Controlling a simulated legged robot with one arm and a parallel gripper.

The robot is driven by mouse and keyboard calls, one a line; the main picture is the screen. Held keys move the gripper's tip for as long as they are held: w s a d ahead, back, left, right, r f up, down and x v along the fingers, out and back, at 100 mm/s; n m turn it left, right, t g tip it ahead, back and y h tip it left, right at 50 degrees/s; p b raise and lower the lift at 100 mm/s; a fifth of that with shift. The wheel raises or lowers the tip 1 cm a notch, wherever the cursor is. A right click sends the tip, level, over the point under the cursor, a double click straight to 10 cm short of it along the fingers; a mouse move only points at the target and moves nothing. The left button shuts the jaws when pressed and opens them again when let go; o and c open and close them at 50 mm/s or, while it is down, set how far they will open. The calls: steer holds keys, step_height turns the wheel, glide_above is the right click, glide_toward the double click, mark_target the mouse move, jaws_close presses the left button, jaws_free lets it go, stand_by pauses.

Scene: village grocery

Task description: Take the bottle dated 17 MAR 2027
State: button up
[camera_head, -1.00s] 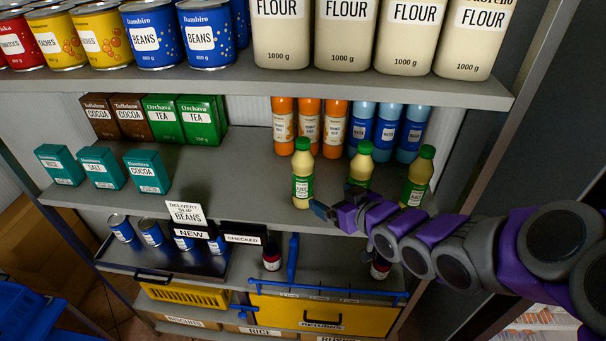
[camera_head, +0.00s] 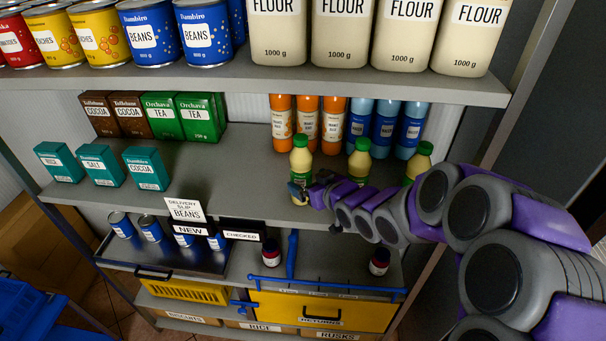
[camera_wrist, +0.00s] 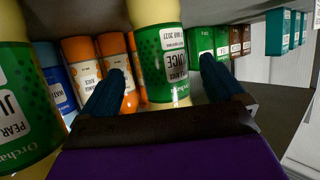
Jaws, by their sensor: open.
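Three pale juice bottles with green labels and green caps stand at the front of the middle shelf: a left one (camera_head: 301,158), a middle one (camera_head: 360,161) and a right one (camera_head: 424,158), partly hidden by my arm. My gripper (camera_head: 300,192) is open, low in front of the left bottle. In the wrist view, a juice bottle (camera_wrist: 165,60) shows between the fingers of my gripper (camera_wrist: 167,88). Its small print reads MAR 2027; the day is too unclear to be sure of. A second bottle, labelled pear juice (camera_wrist: 18,95), is close at the left, its date unreadable.
Orange bottles (camera_head: 308,125) and blue water bottles (camera_head: 385,128) stand behind the juice. Tea boxes (camera_head: 200,118) and teal boxes (camera_head: 147,168) are to the left. Below are a dark tray (camera_head: 165,262), small jars (camera_head: 271,252) and a yellow returns bin (camera_head: 320,310).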

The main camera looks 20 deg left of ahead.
mark_target(300, 179)
steer(key=x, duration=0.5)
steer(key=shift+s+a+f, duration=0.15)
steer(key=shift+a+f, duration=0.05)
steer(key=shift+a, duration=0.15)
steer(key=shift+d+r, duration=0.1)
steer(key=shift+d, duration=0.25)
steer(key=shift+c, duration=0.6)
steer(key=shift+d, duration=0.3)
steer(key=c, duration=0.3)
steer(key=shift+s+a, duration=0.1)
steer(key=shift+a, duration=0.3)
steer(key=c, duration=0.8)
steer(key=shift+c, duration=1.3)
